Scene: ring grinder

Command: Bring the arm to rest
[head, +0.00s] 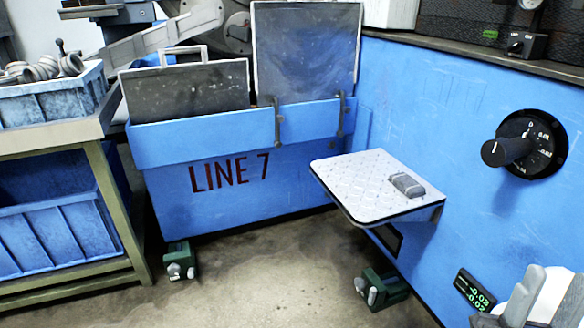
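Part of my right gripper (532,292) shows at the bottom right corner, in front of the blue machine wall. It is a white and grey shape cut off by the picture's edge. I cannot tell whether its fingers are open or shut, and no object shows in it. My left arm and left gripper are not in view.
A blue machine wall (450,130) with a black dial knob (508,150) stands at right. A white shelf (345,185) bearing a grey block (407,185) juts out. A digital readout (475,293) is near my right gripper. A blue bin (50,100) holds metal rings.

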